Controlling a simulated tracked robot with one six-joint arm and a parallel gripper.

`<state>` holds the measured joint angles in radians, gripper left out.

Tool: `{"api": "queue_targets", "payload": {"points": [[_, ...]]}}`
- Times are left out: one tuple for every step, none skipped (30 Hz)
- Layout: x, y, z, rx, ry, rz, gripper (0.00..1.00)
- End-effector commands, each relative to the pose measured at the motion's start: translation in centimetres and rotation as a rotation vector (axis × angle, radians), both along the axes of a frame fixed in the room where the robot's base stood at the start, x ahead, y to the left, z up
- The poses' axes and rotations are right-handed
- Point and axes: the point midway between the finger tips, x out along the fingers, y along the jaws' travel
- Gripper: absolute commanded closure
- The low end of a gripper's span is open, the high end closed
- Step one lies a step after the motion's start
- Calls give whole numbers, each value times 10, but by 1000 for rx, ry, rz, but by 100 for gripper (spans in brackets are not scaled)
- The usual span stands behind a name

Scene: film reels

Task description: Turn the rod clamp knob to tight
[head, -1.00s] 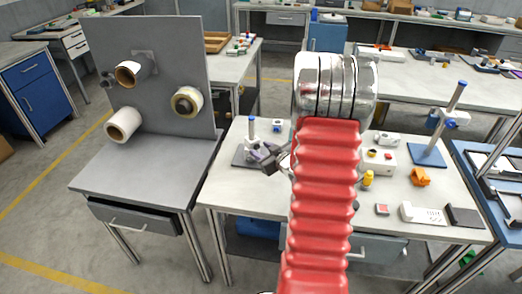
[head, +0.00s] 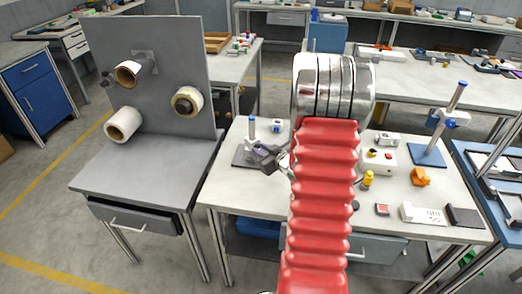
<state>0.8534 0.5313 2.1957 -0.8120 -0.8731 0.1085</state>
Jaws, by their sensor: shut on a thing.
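A small rod stand with a white, blue-topped rod (head: 251,131) stands upright on a dark base plate (head: 241,158) at the left of the white workbench. My gripper (head: 262,156) is at this stand, just right of the rod, and is shut on the rod clamp knob. The jaws largely hide the knob and clamp, so the knob's angle cannot be made out. My red ribbed arm with its metal collar covers the middle of the head view.
A taller rod stand (head: 429,153) with a blue base is at the bench's right. A white box (head: 377,158), yellow bottle (head: 367,179) and orange part (head: 420,177) lie right of my arm. A grey panel (head: 160,95) with film reels stands left.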

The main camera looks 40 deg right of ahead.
Motion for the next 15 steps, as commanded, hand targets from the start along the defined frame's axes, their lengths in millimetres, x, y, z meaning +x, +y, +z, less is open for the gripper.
{"api": "queue_targets", "payload": {"points": [[0,0,0,0,0,0,100],[0,0,0,1,0,0,100],[0,0,0,2,0,0,100],[0,0,0,4,-1,0,100],[0,0,0,6,-1,0,100],[0,0,0,11,-1,0,100],[0,0,0,15,-2,-1,100],[0,-1,0,20,-3,-1,100],[0,-1,0,28,-4,-1,100],[0,-1,0,35,-5,-1,100],[0,-1,0,44,-6,0,100],[0,-1,0,56,-7,-1,100],[0,-1,0,67,-10,-1,100],[0,-2,0,78,-11,0,100],[0,-2,1,95,-13,0,100]]}}
